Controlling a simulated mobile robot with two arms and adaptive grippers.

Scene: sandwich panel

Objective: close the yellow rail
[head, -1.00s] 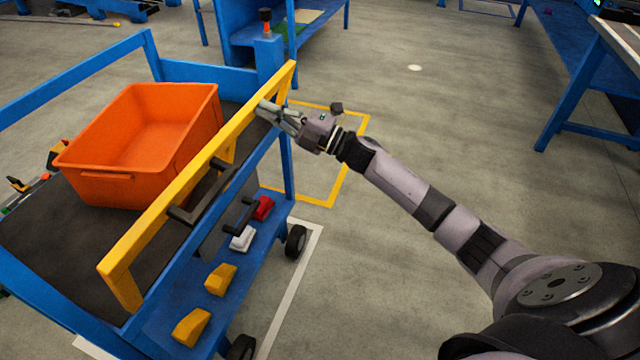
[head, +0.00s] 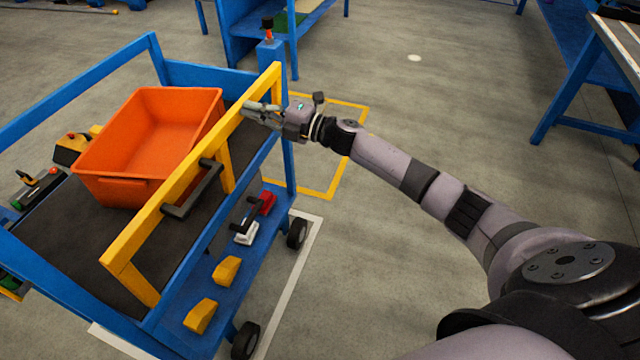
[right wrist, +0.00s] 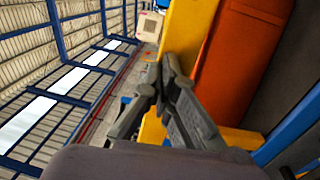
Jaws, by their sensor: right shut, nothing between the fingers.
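The yellow rail (head: 150,222) with a black handle (head: 193,190) runs along the right side of the blue cart (head: 205,255). In the right wrist view, the shut fingers (right wrist: 170,82) lie in front of the yellow rail (right wrist: 186,38). Exact contact is hard to tell. My left gripper is out of view.
An orange bin (head: 150,130) stands on the cart's top shelf beside the rail. Yellow, white and red blocks lie on the lower ledge (head: 228,270). A blue post (head: 272,60) stands at the cart's far corner. The floor right of the cart is clear.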

